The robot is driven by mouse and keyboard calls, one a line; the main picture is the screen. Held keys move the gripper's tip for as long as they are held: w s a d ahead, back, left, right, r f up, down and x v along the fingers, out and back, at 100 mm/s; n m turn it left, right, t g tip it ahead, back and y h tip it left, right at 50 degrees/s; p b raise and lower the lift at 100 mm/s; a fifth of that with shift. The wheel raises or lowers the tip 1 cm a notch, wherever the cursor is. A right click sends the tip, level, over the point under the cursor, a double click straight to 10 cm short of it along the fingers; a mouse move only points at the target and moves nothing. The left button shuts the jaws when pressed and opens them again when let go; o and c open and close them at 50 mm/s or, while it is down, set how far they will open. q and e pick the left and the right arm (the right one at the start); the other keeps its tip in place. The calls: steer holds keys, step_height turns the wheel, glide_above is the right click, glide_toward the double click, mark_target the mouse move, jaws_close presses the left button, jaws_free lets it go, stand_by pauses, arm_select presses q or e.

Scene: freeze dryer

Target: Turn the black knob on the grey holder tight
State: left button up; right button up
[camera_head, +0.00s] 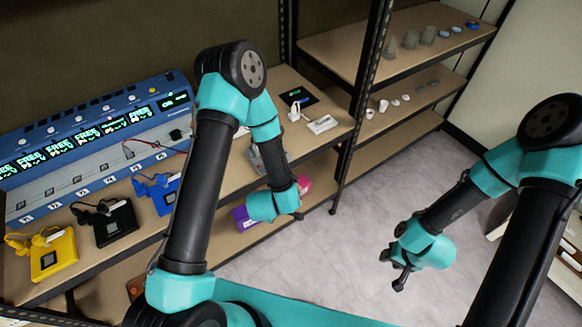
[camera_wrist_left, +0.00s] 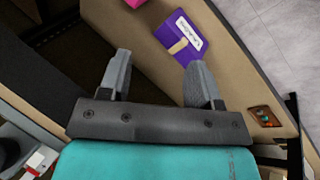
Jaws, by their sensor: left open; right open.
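A grey object (camera_head: 270,156), which looks like the grey holder, stands on the bench in the head view, partly hidden behind my left arm. I cannot make out the black knob on it. My left wrist hangs just in front of the bench edge, below that object; its fingers are hidden in the head view. In the left wrist view my left gripper (camera_wrist_left: 158,72) is open with nothing between its fingers. My right gripper (camera_head: 398,268) hangs over the open floor at the right, empty and open, far from the bench.
A purple box (camera_wrist_left: 181,36) lies on the lower shelf beyond the left fingers; a pink one (camera_head: 304,185) is near it. Yellow (camera_head: 55,262), black (camera_head: 118,222) and blue (camera_head: 166,200) holders stand on the bench before a blue panel machine (camera_head: 90,125). The floor (camera_head: 345,245) is clear.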

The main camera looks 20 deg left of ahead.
arm_select(q)
steer(key=w+d+r+n+t+y, duration=0.35)
steer(key=d+r+n+y, duration=0.2)
steer(key=n, duration=0.85)
steer(key=s+d+r+n+t+y, duration=0.2)
steer(key=s+d+r+n+y, duration=0.4)
steer(key=n, duration=0.8)
steer(key=shift+s+d+r+n+t+y, duration=0.3)
steer(key=shift+s+d+r+t+y, duration=0.15)
steer(key=shift+d+y, duration=0.75)
steer(key=x, duration=1.7)
steer(key=shift+w+a, duration=0.2)
steer(key=shift+a, duration=0.05)
steer(key=shift+c, duration=0.2)
steer(key=c, duration=0.9)
